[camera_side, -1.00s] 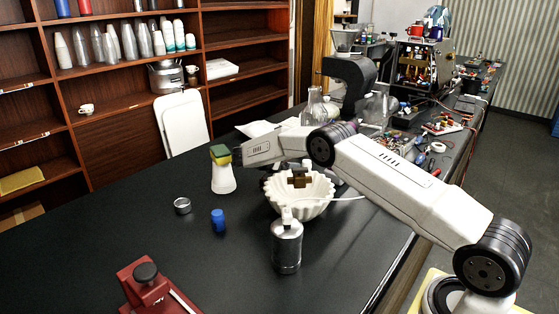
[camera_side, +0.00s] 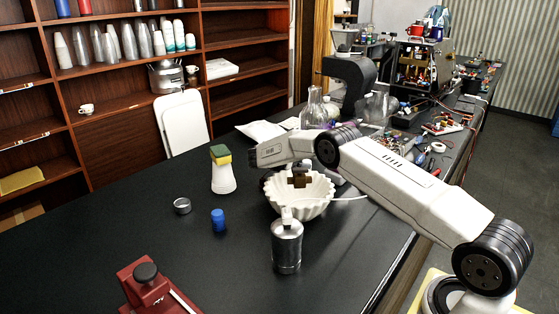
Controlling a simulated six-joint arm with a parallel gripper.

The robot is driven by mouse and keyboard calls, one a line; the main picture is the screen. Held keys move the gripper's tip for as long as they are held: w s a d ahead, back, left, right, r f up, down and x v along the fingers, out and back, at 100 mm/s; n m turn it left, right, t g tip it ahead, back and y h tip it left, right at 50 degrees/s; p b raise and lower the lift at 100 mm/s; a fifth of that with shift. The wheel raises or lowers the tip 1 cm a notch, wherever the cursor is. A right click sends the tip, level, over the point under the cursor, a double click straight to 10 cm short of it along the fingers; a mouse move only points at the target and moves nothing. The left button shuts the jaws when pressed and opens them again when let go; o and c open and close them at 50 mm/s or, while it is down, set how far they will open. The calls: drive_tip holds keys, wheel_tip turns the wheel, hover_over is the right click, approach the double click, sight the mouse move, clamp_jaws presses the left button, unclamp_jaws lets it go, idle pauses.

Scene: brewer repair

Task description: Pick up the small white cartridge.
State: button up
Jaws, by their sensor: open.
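I cannot pick out the small white cartridge with certainty. A small white piece (camera_side: 287,213) sits on top of the silver canister (camera_side: 287,248) at the front middle, but I cannot tell whether it is the cartridge or a cap. A white fluted bowl (camera_side: 291,208) stands just behind the canister, with a brown cross-shaped piece (camera_side: 299,178) showing at its far rim. My arm reaches in from the right, its far links above and behind the bowl. I cannot make out my gripper's fingers; they are hidden behind the arm or the bowl.
A white bottle (camera_side: 223,177) with a green and yellow sponge (camera_side: 220,153) on it, a blue cylinder (camera_side: 218,220) and a metal ring (camera_side: 182,206) stand left of the bowl. A red tool (camera_side: 148,285) is at front left. Glass flasks and clutter fill the back right. The left tabletop is mostly clear.

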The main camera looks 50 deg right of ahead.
drive_tip(key=shift+x, duration=1.25)
clamp_jaws()
